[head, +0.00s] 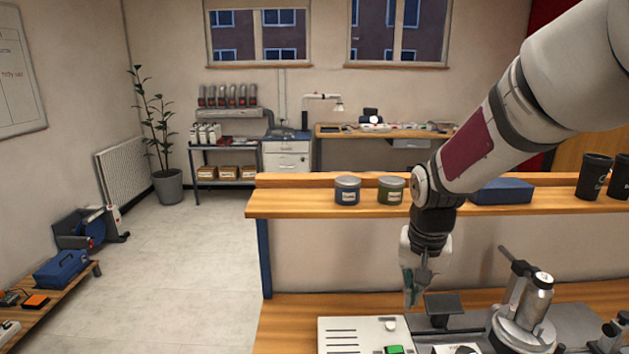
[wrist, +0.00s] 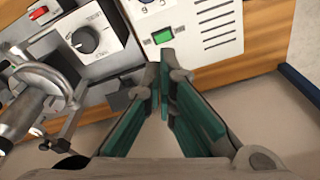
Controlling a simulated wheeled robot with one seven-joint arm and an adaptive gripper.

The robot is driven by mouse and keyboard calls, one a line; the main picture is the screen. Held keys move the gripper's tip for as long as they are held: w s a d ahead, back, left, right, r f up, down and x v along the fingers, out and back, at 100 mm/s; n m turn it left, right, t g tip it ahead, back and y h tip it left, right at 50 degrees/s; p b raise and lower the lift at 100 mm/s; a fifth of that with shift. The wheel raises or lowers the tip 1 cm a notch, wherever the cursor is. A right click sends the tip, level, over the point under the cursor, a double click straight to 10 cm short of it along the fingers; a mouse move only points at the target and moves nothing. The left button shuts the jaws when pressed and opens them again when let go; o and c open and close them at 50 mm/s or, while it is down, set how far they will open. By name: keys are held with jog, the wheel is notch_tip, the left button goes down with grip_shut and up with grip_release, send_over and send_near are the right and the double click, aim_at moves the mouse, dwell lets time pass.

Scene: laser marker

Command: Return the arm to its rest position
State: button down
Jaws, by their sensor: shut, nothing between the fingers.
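My gripper (head: 411,298) hangs at the end of my arm, pointing down above the wooden bench (head: 285,325) in the head view. In the wrist view my gripper (wrist: 166,55) shows its green-lined fingers with their tips together and nothing between them. The laser marker's light panel (head: 350,335) with a green button lies below and beside the fingers. The same panel (wrist: 215,25) shows ahead of the fingertips in the wrist view. I cannot tell the exact gap between the fingertips and the machine.
A silver clamp-like fixture (head: 525,310) stands right of my gripper. A raised shelf (head: 310,202) behind carries two tins (head: 347,190), a blue box (head: 502,191) and dark cups (head: 593,176). Open floor (head: 190,260) lies to the left.

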jog(key=s+r+n+t, duration=0.2)
jog(key=s+r, duration=0.5)
jog(key=s, duration=0.4)
jog(key=s+r+n+t, duration=0.2)
jog(key=s+r, duration=0.4)
jog(key=s, duration=0.5)
jog(key=shift+s+r, duration=0.35)
jog(key=shift+a, duration=0.1)
